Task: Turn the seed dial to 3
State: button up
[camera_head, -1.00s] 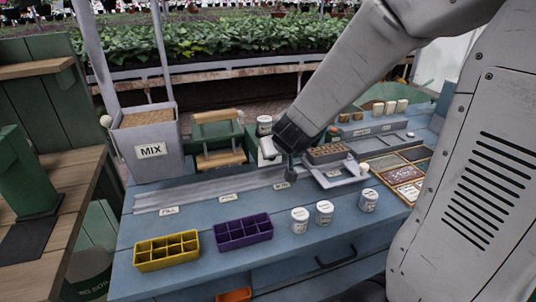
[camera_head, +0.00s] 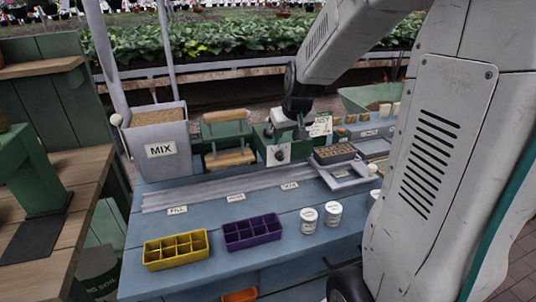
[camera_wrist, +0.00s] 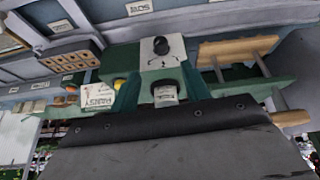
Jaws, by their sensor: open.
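The seed dial is a black round knob (camera_head: 279,155) on a pale plate on the front of a green box at the back of the blue bench. The knob also shows in the wrist view (camera_wrist: 161,45), with small dark marks around it. I cannot read its numbers or tell its setting. My gripper (camera_head: 286,132) is open and empty, pointing down just above the dial's plate. It appears apart from the knob. In the wrist view its dark body fills the bottom of the picture.
A card lettered PANSY (camera_wrist: 97,98) stands beside the green box. A wooden-handled press (camera_head: 228,142) and the MIX hopper (camera_head: 158,140) stand left of it. A brown cell tray (camera_head: 335,153) is at right. Yellow (camera_head: 176,251) and purple (camera_head: 252,232) trays and white jars stand in front.

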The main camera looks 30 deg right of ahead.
aim_at(282, 155)
jog(key=shift+m, duration=0.4)
jog(key=x, duration=0.5)
jog(key=s+x, duration=0.1)
jog(key=x, duration=0.1)
jog(key=shift+w+a+f, duration=0.2)
jog(key=shift+a+f, duration=0.1)
jog(key=shift+f, duration=0.3)
jog(key=shift+g, duration=0.3)
jog(key=c, duration=1)
